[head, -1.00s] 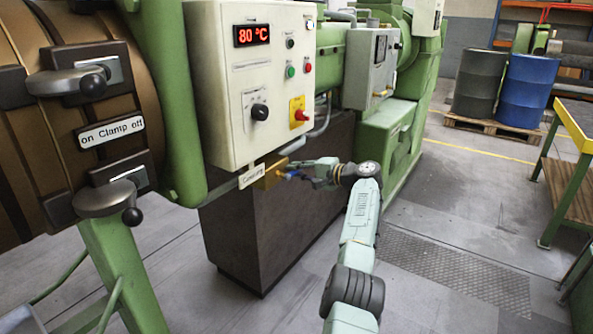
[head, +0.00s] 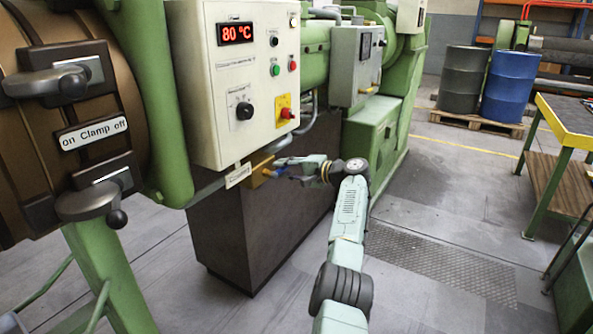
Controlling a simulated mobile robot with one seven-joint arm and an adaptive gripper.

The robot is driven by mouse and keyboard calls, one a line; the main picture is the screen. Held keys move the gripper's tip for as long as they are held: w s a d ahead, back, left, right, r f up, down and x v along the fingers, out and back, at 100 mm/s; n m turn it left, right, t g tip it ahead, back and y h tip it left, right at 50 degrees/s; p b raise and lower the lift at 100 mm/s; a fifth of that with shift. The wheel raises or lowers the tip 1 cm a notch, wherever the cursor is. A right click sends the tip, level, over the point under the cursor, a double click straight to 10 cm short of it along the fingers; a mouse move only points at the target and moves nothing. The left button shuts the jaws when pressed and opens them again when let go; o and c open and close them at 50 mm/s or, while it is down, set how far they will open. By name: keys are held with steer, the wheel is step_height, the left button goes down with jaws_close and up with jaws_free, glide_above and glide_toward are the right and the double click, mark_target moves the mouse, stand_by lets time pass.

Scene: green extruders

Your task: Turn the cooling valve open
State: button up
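The cooling valve (head: 258,169) is a small yellow-brass block low under the control box, beside a tilted white label (head: 238,175). I cannot tell whether a fingertip touches the handle.
The white control box (head: 235,90) with a red 80 °C display hangs just above the valve. A dark cabinet (head: 260,230) stands below it. A clamp lever (head: 90,203) juts out at left. Barrels (head: 506,85) and a yellow-edged table (head: 568,125) stand right, beyond open floor.

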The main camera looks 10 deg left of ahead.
steer(key=v, duration=1.1)
steer(key=shift+d, duration=0.35)
steer(key=shift+s, duration=0.1)
